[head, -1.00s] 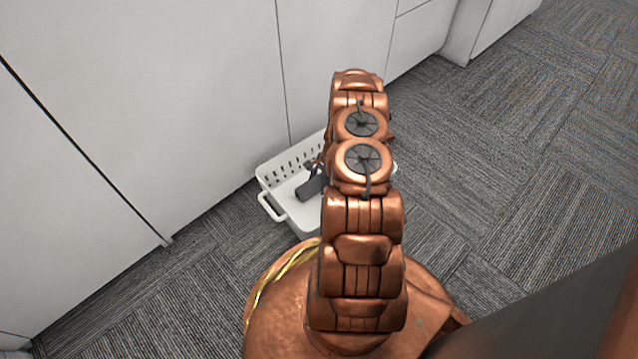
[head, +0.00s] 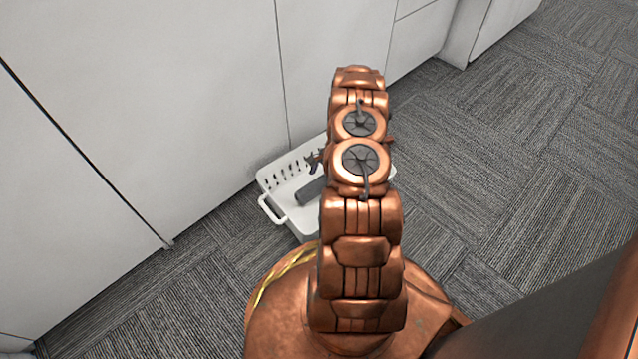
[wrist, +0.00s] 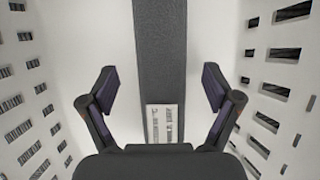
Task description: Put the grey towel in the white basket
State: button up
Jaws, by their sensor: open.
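The white basket (head: 286,217) stands on the carpet against the white cabinets, partly hidden behind my arm. The grey towel (head: 310,193) lies inside it on the basket floor, with its right part hidden by my arm. In the wrist view the towel (wrist: 160,60) is a long dark grey strip with a pale label at its near end, and the basket's slotted walls (wrist: 285,60) rise on both sides. My gripper (wrist: 159,90) is open and empty above the towel, one finger on each side and apart from it. In the head view one fingertip shows (head: 314,162).
White cabinet fronts (head: 180,90) stand directly behind the basket. Grey carpet tile (head: 520,150) is clear to the right, and a strip of bare carpet lies to the left.

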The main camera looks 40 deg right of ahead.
jog(key=p+v, duration=0.2)
jog(key=v, duration=0.6)
jog(key=shift+r+p, duration=0.3)
jog(key=shift+p, duration=0.1)
jog(key=w+a+r+n+g, duration=0.1)
jog(key=w+a+r+n, duration=0.15)
jog(key=a+r, duration=0.45)
jog(key=w+a+r+n, duration=0.25)
jog(key=a+r, duration=0.35)
jog(key=r, duration=0.4)
jog(key=s+a+r+n+g, duration=0.1)
jog(key=s+a+r+n, duration=0.35)
jog(key=a+r, duration=0.75)
jog(key=s+a+r+n+h, duration=0.2)
jog(key=s+a+r+n, duration=0.3)
jog(key=s, duration=0.8)
jog(key=s+a+r+n+g+h, duration=0.1)
jog(key=s+a+r+n, duration=0.4)
jog(key=s, duration=0.8)
notch_tip(320, 180, up, 3)
jog(key=shift+s+a+f+g+h, duration=0.1)
jog(key=shift+s+a+g+h, duration=0.2)
jog(key=shift+a+h, duration=0.65)
jog(key=shift+a, duration=0.1)
